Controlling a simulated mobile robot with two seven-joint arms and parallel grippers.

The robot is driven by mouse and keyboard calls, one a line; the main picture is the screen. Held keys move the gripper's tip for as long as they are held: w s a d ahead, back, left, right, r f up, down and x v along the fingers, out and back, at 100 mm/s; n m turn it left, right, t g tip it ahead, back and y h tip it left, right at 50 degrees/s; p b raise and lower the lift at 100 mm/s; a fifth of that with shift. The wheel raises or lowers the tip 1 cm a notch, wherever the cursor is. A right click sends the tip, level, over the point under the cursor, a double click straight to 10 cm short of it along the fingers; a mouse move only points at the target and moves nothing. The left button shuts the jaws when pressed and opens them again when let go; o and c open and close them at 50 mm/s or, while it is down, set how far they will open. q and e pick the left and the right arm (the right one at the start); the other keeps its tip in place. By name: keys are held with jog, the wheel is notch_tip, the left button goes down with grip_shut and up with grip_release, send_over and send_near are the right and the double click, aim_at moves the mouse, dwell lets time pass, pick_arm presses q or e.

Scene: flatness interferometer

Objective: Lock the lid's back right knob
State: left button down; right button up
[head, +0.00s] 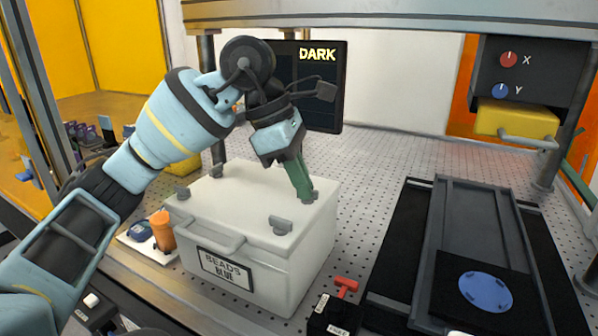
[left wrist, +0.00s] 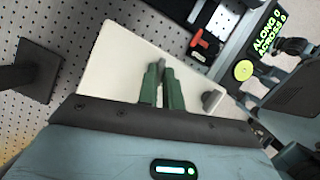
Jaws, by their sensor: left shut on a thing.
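The pale box (head: 262,262) with a "BEADS BLUE" label stands on the perforated table under its white lid (head: 250,190). Grey knobs sit at the lid's corners: front left (head: 182,193), front right (head: 281,225) and back left (head: 216,171). My left gripper (head: 307,194) reaches down from above with green fingers shut on the back right knob (head: 309,197), mostly hidden between the fingertips. In the left wrist view this knob (left wrist: 162,62) shows as a small grey piece between the fingers. Another knob (left wrist: 211,99) is to their right. My right gripper is not in view.
A red T-handle (head: 345,285) stands right of the box. Further right is a dark slide rail (head: 470,210) with a blue disc (head: 485,292). An orange bottle (head: 162,231) stands left of the box. A screen (head: 318,90) reading "DARK" is behind the arm.

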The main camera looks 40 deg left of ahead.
pick_arm(q)
jog(key=shift+w+r+m+g+p, duration=0.1)
jog(key=shift+m+g+p, duration=0.4)
jog(key=shift+m, duration=0.8)
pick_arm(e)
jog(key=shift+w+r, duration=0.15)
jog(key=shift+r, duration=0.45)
pick_arm(q)
jog(key=shift+a+m, duration=0.1)
jog(key=shift+m, duration=0.2)
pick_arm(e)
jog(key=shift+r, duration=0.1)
pick_arm(q)
jog(key=c, duration=1.6)
grip_release()
jog(key=shift+o, duration=0.2)
jog(key=w+p+v, duration=0.1)
jog(key=v, duration=0.6)
jog(key=shift+s+a+r, duration=0.25)
jog(key=shift+s+r, duration=0.05)
jog(key=shift+s, duration=0.2)
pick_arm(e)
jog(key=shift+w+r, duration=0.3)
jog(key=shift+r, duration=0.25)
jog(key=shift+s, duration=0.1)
